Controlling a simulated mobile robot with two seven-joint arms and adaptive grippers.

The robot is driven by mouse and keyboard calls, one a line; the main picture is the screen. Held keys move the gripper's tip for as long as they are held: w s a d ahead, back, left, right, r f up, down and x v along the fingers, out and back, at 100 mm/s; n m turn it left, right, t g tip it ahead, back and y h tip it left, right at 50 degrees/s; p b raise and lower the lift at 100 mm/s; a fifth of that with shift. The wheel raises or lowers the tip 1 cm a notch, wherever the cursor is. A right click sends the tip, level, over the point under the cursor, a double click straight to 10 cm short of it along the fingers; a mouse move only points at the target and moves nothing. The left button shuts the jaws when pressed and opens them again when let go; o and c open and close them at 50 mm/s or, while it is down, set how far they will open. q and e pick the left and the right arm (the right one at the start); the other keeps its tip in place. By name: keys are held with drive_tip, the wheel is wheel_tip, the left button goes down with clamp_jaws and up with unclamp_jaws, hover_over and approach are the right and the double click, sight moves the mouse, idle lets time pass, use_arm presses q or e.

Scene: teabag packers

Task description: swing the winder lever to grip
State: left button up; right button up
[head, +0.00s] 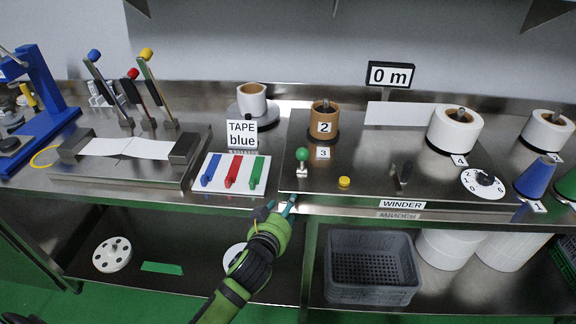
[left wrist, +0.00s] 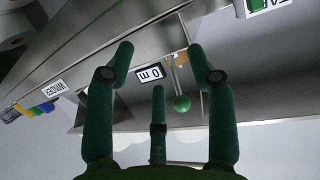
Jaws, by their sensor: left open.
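The winder is a steel-topped station labelled WINDER (head: 402,204) on its front edge. A short lever with a green ball knob (head: 302,154) stands at its left front; the knob also shows in the left wrist view (left wrist: 182,103), between and beyond my fingers. My left gripper (head: 279,205) is open and empty, just below and left of the knob, at the counter's front edge, apart from the knob. The wrist view shows its spread fingers (left wrist: 159,62). My right gripper is not in view.
A yellow button (head: 344,182) and a numbered dial (head: 483,183) sit on the winder. A switch panel (head: 212,186) lies left. A grey crate (head: 371,294) is on the shelf below.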

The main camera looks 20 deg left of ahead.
sight(301, 159)
use_arm(q)
drive_tip(key=w+r+t, duration=0.1)
drive_tip(key=r, duration=0.2)
drive_tip(key=w+r+t, duration=0.1)
drive_tip(key=r, duration=0.2)
drive_tip(key=w+d+r+t, duration=0.1)
drive_tip(key=r, duration=0.3)
drive_tip(key=shift+w+d+h, duration=0.1)
drive_tip(key=shift+w+h, duration=0.2)
drive_tip(key=shift+w+r, duration=0.15)
drive_tip(key=shift+w, duration=0.25)
drive_tip(key=w, duration=0.2)
drive_tip(key=w+p, duration=0.1)
drive_tip(key=w, duration=0.1)
drive_tip(key=shift+w+f, duration=0.2)
drive_tip(key=shift+w, duration=0.2)
drive_tip(key=shift+w+p, duration=0.3)
drive_tip(key=shift+w, duration=0.1)
clamp_jaws()
